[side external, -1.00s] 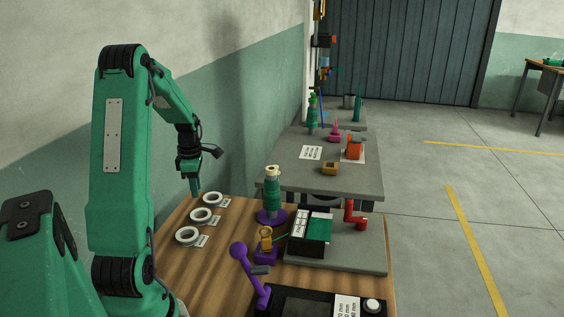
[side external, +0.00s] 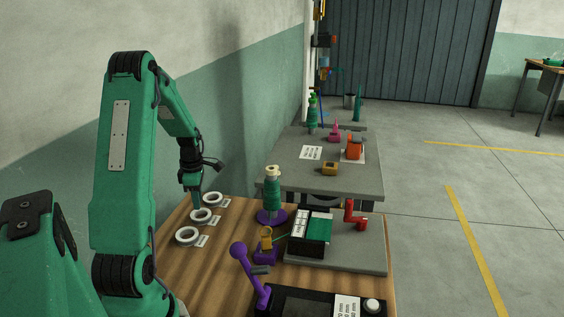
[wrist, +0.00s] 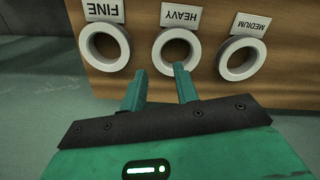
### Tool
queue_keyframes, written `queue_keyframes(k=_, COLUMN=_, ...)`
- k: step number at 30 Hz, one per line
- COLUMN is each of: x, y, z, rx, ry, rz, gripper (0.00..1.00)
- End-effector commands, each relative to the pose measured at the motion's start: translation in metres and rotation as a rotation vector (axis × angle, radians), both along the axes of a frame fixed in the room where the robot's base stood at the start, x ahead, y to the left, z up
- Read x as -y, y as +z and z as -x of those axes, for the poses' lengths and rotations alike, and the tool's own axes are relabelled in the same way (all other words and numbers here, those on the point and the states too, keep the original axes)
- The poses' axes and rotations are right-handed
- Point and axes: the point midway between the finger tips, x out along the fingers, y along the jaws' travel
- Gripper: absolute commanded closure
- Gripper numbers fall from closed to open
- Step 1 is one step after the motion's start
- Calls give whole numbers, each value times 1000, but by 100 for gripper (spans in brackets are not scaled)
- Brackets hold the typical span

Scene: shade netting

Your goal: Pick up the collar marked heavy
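Three white ring collars lie in a row on the wooden table top. In the wrist view the middle one is the heavy collar (wrist: 159,48), next to an upside-down HEAVY card (wrist: 180,15). It is also the middle ring in the side view (side external: 201,222). The fine collar (wrist: 88,50) is to its left and the medium collar (wrist: 225,66) to its right. My gripper (wrist: 160,70) is open and empty, its fingertips by the heavy collar's near edge. In the side view my gripper (side external: 196,208) points down just beside that ring; whether it touches cannot be told.
A green spool-like post on a purple base (side external: 272,190), a small purple and yellow fixture (side external: 266,249), a purple lever (side external: 248,272) and a green-and-white box (side external: 311,229) stand to the right. A grey bench (side external: 275,165) is beyond. A wall runs along the left.

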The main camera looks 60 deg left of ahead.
Motion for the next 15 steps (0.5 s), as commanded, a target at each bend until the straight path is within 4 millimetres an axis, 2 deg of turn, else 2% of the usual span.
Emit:
queue_keyframes(k=7, x=1, y=-28, z=0, rx=-1, ry=0, rz=3, gripper=70)
queue_keyframes(k=15, x=1, y=-35, z=0, rx=0, ry=0, rz=1, gripper=70)
